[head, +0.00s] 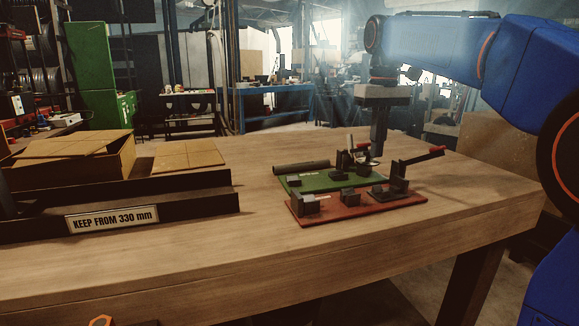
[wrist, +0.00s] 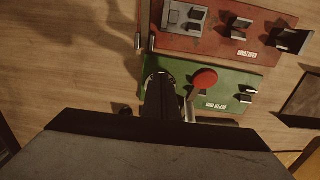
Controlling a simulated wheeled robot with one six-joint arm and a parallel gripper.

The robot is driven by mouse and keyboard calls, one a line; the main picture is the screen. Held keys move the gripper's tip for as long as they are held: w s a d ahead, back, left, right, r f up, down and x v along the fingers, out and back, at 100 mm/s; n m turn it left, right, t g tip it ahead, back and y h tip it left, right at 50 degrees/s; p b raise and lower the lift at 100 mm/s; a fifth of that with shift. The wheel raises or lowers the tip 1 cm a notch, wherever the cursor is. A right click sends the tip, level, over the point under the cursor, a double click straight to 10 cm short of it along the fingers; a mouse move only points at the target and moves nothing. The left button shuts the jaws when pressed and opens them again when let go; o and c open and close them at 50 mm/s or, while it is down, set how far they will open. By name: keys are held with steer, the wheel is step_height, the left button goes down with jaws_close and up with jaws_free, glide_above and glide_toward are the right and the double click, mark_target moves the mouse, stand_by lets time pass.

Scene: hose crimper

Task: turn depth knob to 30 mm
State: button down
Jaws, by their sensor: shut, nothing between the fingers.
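My gripper (head: 377,152) points straight down at the right rear of the green board (head: 332,181), its fingers together. In the wrist view the gripper (wrist: 161,84) overlaps a dark round part with pale marks on its rim, at the left end of the green board (wrist: 228,84). This may be the depth knob, but it is mostly hidden and its setting cannot be read. I cannot tell whether the fingers touch it. Right of the fingers is a round red handle end (wrist: 204,80). A small white label (wrist: 214,105) is too blurred to read surely.
A red board (head: 352,207) with dark blocks and a red-tipped lever (head: 422,157) lies in front of the green one. A dark cylinder (head: 301,167) lies behind. Left are a cardboard box (head: 110,158) and a "KEEP FROM 330 mm" sign (head: 112,218). The front wood is clear.

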steer(key=shift+w+d, duration=0.15)
steer(key=shift+d, duration=0.15)
stand_by(0.4)
steer(key=shift+d, duration=0.15)
steer(key=shift+s+d, duration=0.1)
steer(key=shift+s, duration=0.15)
step_height(320, 180, up, 6)
stand_by(0.5)
glide_above(370, 165)
steer(key=shift+f, duration=3.05)
steer(key=shift+w+d, duration=0.25)
steer(key=shift+d, duration=0.25)
steer(key=shift+w+d, duration=0.2)
steer(key=shift+d, duration=0.3)
